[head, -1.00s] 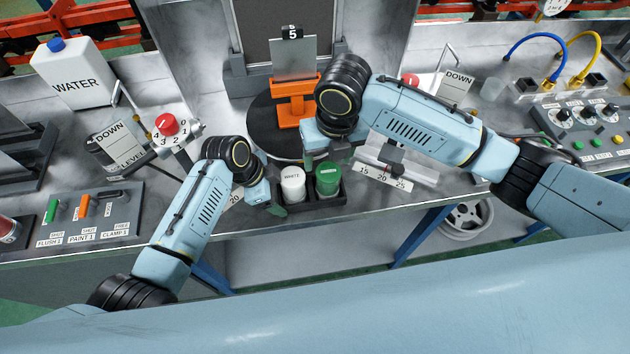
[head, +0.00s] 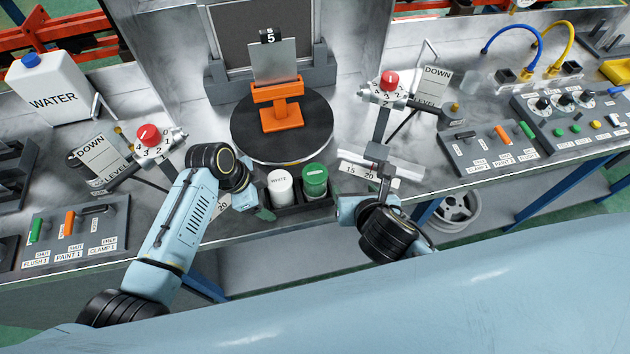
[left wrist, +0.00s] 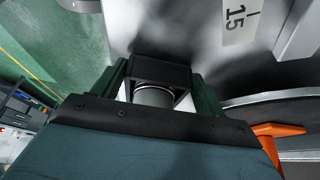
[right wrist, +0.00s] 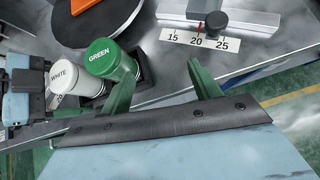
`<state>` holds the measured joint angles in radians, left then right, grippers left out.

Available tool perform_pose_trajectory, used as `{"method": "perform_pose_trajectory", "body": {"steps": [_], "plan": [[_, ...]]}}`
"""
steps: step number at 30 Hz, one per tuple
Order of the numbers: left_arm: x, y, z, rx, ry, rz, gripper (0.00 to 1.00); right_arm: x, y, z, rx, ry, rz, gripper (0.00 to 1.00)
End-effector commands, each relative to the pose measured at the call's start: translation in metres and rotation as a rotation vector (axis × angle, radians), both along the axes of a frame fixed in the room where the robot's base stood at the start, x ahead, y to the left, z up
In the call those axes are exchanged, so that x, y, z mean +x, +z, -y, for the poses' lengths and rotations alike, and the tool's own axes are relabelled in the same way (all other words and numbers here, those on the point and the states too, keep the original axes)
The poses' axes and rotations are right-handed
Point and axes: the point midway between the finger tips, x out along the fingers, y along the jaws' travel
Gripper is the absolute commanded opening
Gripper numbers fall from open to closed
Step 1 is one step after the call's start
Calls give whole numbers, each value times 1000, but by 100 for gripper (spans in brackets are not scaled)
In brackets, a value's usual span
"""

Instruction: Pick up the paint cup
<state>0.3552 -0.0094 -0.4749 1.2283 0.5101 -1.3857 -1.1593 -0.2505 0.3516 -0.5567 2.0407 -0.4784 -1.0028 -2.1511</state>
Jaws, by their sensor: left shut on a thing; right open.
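The white paint cup (head: 280,187) and the green paint cup (head: 315,181) stand upright, side by side, in a black holder (head: 304,208) at the table's front edge. The right wrist view shows the white cup (right wrist: 76,80) and green cup (right wrist: 108,59) with their labels. My left gripper (head: 264,208) is at the holder's left end. In the left wrist view its fingers lie along both sides of the black holder (left wrist: 162,70), shut on it, with part of the white cup (left wrist: 155,96) inside. My right gripper (right wrist: 163,85) is open and empty, just right of the holder.
A round black turntable (head: 306,140) with an orange fixture (head: 278,110) stands behind the cups. A numbered scale (head: 352,170) lies to their right. Lever panels (head: 68,232) and red-knobbed posts (head: 390,78) flank the area. The table's front edge is close.

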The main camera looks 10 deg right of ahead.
Motion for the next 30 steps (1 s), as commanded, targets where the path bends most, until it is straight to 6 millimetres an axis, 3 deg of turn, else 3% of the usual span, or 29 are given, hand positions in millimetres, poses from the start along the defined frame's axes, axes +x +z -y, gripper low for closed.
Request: {"method": "perform_pose_trajectory", "body": {"steps": [6, 14, 24, 30], "plan": [[0, 0, 0, 0, 0, 0, 47, -21, 8, -31, -55, 153, 202, 62], [0, 0, 0, 0, 0, 0, 47, -35, 14, -54, -82, 269, 303, 62], [0, 0, 0, 0, 0, 1, 47, 13, -6, -64, -85, 278, 312, 62], [0, 0, 0, 0, 0, 1, 47, 26, -12, -66, -82, 277, 311, 62]]}}
